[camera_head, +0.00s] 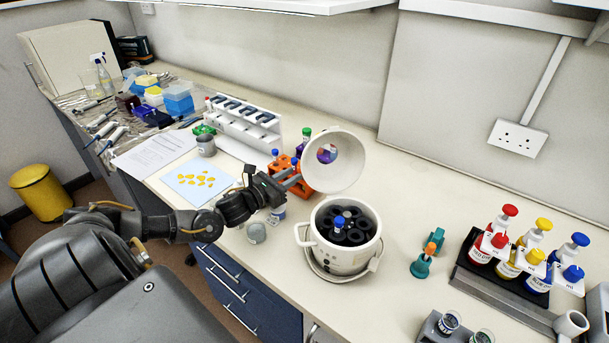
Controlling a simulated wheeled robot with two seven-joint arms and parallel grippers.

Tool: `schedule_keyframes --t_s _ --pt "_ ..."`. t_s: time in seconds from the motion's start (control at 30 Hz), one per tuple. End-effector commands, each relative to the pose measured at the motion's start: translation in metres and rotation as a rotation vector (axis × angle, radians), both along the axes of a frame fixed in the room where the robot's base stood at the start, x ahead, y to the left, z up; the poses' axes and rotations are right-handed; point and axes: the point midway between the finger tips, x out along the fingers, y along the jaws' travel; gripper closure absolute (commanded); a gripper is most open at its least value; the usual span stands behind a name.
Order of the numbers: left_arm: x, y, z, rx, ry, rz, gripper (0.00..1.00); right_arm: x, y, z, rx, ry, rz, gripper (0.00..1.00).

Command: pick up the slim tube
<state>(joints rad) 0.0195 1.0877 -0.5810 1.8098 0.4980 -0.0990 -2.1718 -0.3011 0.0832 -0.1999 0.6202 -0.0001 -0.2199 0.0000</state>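Capped tubes stand in two places, and I cannot tell for sure which is the slim tube. A blue-capped tube (339,222) sits in the dark rotor of the open white centrifuge (344,262). Others, with blue (275,153) and green (306,133) caps, stand at the orange rack (279,166) behind my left gripper. My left gripper (291,180) is above the bench, in front of the orange rack and just left of the centrifuge's raised round lid (330,176). Its fingertips are small and partly lost against the rack and lid. My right gripper is out of view.
A white pipette stand (243,127) is behind left. Small cups (256,233) stand left of the centrifuge. A teal and orange item (427,255) is to its right, then a dark rack (492,272) of red, yellow and blue bottles. Bench between them is clear.

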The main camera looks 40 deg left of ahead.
Motion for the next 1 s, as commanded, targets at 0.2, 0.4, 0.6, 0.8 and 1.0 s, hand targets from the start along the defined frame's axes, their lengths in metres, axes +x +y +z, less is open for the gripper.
schedule_keyframes --t_s 0.2,0.4,0.6,0.8,1.0 --pt "0.032 -0.005 0.008 -0.002 -0.003 0.002 0.74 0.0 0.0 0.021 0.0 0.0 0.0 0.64" --pt "0.043 -0.007 0.005 -0.001 -0.001 0.0 0.74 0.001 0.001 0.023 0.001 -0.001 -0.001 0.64" --pt "0.043 -0.007 0.005 -0.001 -0.001 0.0 0.78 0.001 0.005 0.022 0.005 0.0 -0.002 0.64" --pt "0.042 -0.007 0.005 0.0 -0.001 0.0 1.0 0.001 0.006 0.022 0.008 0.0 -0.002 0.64" --pt "0.042 -0.007 0.005 0.0 -0.001 0.0 1.0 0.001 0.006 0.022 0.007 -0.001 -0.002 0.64"
